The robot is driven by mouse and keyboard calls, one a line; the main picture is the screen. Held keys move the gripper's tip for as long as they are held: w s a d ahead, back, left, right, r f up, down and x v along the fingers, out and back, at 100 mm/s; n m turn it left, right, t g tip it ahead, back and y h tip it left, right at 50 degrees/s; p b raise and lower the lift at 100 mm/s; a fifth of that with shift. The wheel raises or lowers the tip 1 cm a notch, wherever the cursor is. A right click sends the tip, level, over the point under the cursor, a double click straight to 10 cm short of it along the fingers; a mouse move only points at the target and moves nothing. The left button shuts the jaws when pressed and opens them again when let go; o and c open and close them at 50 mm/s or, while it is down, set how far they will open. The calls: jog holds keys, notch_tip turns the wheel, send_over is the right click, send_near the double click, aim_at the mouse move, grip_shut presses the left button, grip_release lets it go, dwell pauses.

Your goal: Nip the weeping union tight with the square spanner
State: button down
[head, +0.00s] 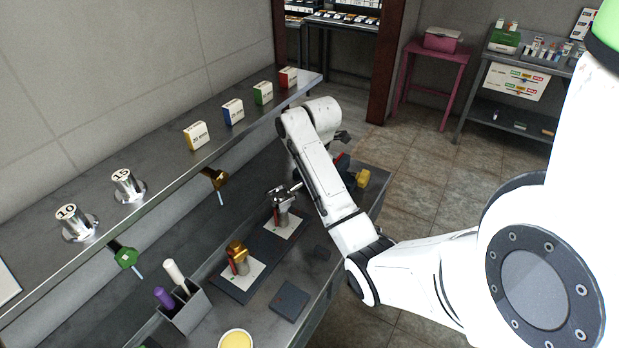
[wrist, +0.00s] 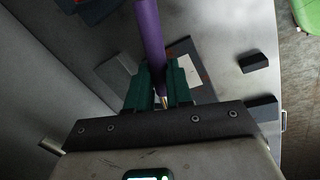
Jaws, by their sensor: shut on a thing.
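My gripper (wrist: 162,92) is shut on a slim purple tool (wrist: 148,35) with a pointed metal tip between the green fingers. I cannot tell whether it is the square spanner. In the head view my forearm hides most of the gripper, above the far end of the bench. A brassy fitting (head: 238,257) stands on a white card, and a steel fitting (head: 283,212) on another card behind it. Under the shelf hang a green fitting (head: 124,256) and a brown fitting (head: 214,180), each with a pale blue stem or drip. I cannot tell which union weeps.
A holder (head: 187,312) with purple and white handles stands on the near bench. The shelf (head: 160,212) carries steel cylinders marked 10 (head: 75,224) and 15 (head: 127,188), plus several coloured boxes. A yellow block (head: 363,178) sits at the far bench end.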

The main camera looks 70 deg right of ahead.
jog(key=shift+r, duration=2.05)
